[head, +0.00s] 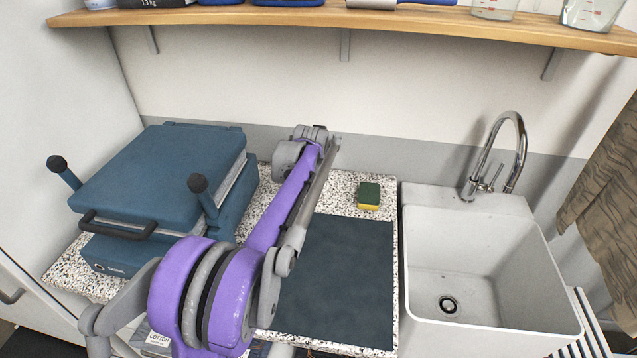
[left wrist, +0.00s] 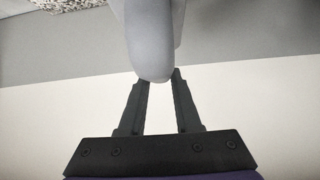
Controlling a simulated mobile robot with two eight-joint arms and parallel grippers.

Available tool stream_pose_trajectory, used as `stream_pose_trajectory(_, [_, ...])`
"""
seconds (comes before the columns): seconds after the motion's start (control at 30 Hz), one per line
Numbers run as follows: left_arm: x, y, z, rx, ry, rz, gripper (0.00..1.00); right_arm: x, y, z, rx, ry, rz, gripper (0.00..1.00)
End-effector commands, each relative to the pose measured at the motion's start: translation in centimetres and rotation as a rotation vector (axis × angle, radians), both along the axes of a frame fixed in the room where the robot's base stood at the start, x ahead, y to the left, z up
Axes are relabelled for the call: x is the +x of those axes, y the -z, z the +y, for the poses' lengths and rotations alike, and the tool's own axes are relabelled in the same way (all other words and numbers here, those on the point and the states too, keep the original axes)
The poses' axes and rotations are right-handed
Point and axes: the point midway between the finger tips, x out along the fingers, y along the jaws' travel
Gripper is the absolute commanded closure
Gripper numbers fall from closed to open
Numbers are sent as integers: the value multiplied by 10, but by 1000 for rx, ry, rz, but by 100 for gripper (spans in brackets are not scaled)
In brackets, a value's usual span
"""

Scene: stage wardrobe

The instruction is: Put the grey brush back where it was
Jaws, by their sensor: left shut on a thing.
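In the left wrist view my left gripper (left wrist: 159,82) is shut on a smooth, rounded light-grey thing, which I take to be the grey brush (left wrist: 152,38). Only its near end shows; the rest runs out of the top of that view, and no bristles are visible. In the head view my purple left arm reaches over the counter toward the back wall, below the shelf. Its gripper fingers and the held brush are hidden there behind the wrist. My right gripper is in neither view.
A blue press (head: 165,168) stands on the speckled counter at left. A dark mat (head: 345,285) and a sponge (head: 369,196) lie right of my arm. A white sink (head: 555,300) with a tap (head: 520,150) is at right. A wooden shelf (head: 300,20) holding several things runs above.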

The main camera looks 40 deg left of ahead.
Motion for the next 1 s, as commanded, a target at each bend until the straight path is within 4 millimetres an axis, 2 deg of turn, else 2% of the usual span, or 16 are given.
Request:
stream_pose_trajectory(0.13, [0, 6, 0, 4, 1, -5, 100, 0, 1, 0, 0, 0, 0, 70])
stream_pose_trajectory(0.4, [0, 53, -1, 4, 1, -5, 100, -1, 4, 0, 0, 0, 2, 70])
stream_pose_trajectory(0.67, [0, 75, 0, 3, 0, -5, 100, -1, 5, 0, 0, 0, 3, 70])
stream_pose_trajectory(0.8, [0, 96, 0, 4, 1, -5, 100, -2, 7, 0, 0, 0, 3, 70])
stream_pose_trajectory(1.0, [0, 100, 0, 4, 1, -5, 100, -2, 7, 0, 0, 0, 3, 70])
